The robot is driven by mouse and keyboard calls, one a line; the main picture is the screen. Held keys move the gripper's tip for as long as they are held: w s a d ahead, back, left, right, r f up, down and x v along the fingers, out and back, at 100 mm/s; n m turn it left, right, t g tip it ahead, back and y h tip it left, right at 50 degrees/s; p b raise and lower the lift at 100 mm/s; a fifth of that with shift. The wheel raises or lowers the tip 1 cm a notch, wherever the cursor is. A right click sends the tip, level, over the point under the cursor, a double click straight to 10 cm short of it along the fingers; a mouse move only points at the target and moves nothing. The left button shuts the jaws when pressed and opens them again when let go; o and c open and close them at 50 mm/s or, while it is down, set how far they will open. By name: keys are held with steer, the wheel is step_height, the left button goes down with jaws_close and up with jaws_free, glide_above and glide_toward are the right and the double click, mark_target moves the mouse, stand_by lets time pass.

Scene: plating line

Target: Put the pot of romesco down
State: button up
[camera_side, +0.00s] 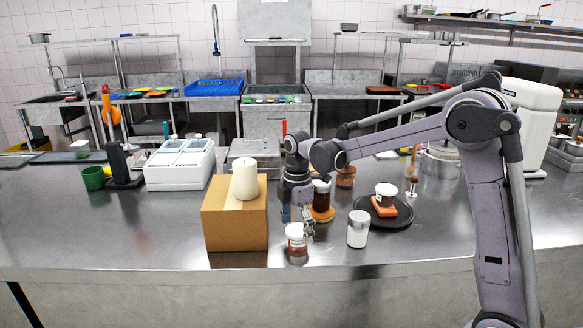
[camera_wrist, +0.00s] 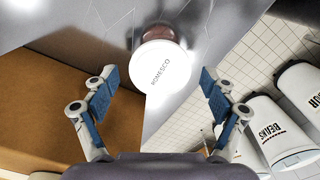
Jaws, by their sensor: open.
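The pot of romesco (camera_side: 296,240) stands on the steel counter, near its front edge and to the right of a cardboard box. In the wrist view its white lid, lettered ROMESCO (camera_wrist: 160,66), lies ahead of and between my fingers. My gripper (camera_side: 297,215) points down just above and behind the pot in the side view. In the wrist view my gripper (camera_wrist: 155,92) has its two blue-padded fingers spread wide, with a gap on each side of the lid. Nothing is held between them.
The cardboard box (camera_side: 235,228) with a white candle-like cylinder (camera_side: 244,179) stands close on the left. A white-filled jar (camera_side: 358,229) stands to the right, before a dark plate (camera_side: 402,216) holding food and a small pot. A dark jar (camera_side: 321,194) stands behind my gripper. The front-left counter is clear.

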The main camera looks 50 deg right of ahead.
mark_target(296, 228)
steer(key=r, duration=0.8)
steer(key=shift+w+d, duration=0.3)
steer(key=shift+w, duration=0.05)
steer(key=s+a+f+m+t, duration=0.1)
steer(key=s+a+m+t, duration=0.2)
steer(key=s+m, duration=0.4)
steer(key=s+a+f+m+t, duration=0.1)
steer(key=s+a+m+t, duration=0.2)
steer(key=s+m, duration=0.4)
steer(key=s+a, duration=0.1)
steer(key=s, duration=0.2)
steer(key=shift+s+f+t, duration=0.2)
steer(key=shift+f+t, duration=0.2)
steer(key=shift+s+a+f+m, duration=0.15)
steer(key=shift+s+f+m, duration=0.15)
steer(key=shift+c, duration=0.6)
